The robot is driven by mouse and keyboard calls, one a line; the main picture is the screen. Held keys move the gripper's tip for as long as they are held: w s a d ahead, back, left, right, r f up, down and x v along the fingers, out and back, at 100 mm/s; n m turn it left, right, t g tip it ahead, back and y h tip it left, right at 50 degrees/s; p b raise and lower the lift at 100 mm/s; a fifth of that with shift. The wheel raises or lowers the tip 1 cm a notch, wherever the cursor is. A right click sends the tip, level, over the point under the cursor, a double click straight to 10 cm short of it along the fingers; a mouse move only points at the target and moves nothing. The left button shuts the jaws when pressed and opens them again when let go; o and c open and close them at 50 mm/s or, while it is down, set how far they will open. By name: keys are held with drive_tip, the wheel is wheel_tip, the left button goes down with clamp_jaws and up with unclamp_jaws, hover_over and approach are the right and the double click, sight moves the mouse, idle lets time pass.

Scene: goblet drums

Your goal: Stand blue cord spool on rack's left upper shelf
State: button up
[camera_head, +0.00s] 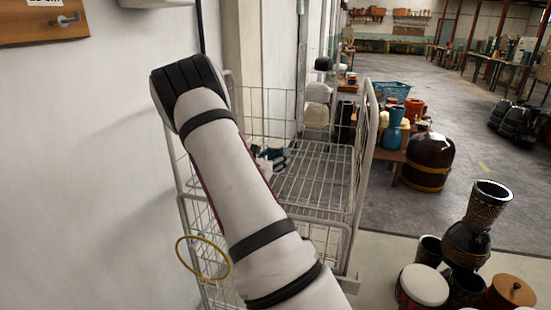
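The white wire rack (318,170) stands against the wall, with an upper wire shelf and mesh sides. My white arm with dark bands crosses in front of its left part and hides much of the left upper shelf. A small cluster of white and dark bluish shapes (272,158) shows just right of my arm at the upper shelf. It may be part of my gripper, the spool or both; it is too small and covered to tell. I cannot clearly make out the blue cord spool. The right part of the upper shelf looks bare.
A yellow ring (203,258) shows at the rack's lower left front. Goblet drums (468,240) and other drums stand on the floor at right. Open floor lies beyond.

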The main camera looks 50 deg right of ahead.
drive_tip(key=c, duration=0.8)
drive_tip(key=shift+c, duration=0.7)
drive_tip(key=shift+r, duration=0.1)
